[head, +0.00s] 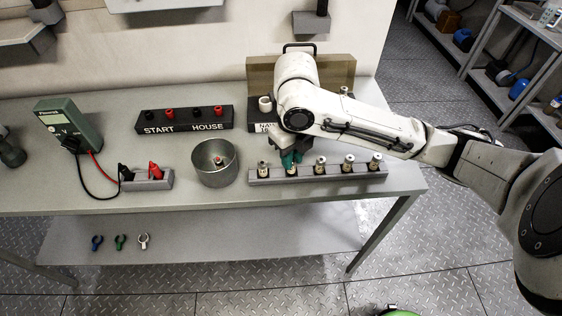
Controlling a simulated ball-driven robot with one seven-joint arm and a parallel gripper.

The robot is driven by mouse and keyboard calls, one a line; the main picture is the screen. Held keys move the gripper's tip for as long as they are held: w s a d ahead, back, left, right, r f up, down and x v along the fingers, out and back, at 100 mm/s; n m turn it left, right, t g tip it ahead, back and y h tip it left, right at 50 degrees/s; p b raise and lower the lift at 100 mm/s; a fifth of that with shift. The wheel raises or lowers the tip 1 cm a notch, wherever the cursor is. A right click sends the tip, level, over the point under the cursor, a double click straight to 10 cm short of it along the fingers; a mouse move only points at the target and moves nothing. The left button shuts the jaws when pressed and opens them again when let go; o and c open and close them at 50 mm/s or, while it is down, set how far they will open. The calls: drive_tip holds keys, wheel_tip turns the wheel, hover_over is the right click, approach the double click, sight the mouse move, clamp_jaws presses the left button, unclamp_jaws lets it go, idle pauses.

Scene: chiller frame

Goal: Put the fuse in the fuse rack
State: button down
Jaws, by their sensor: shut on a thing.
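A long grey rack (345,178) lies near the front right of the bench and holds several upright fuses with pale caps, such as one fuse (347,163). My gripper (290,161), with dark green fingers, points down over the rack's second place from the left. It is shut on a fuse (291,170), whose lower part shows beneath the fingers at the rack. I cannot tell whether this fuse is fully seated. The fingers hide its upper part. A round metal tin (215,177) left of the rack holds a small red-topped item (219,161).
A black START/HOUSE terminal block (184,120) stands behind. A green meter (68,125) and a grey socket block (147,180) with leads are at left. A partly hidden labelled block (262,127) is behind my arm.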

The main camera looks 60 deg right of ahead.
drive_tip(key=shift+f, duration=0.15)
drive_tip(key=shift+f, duration=0.15)
drive_tip(key=c, duration=1)
unclamp_jaws()
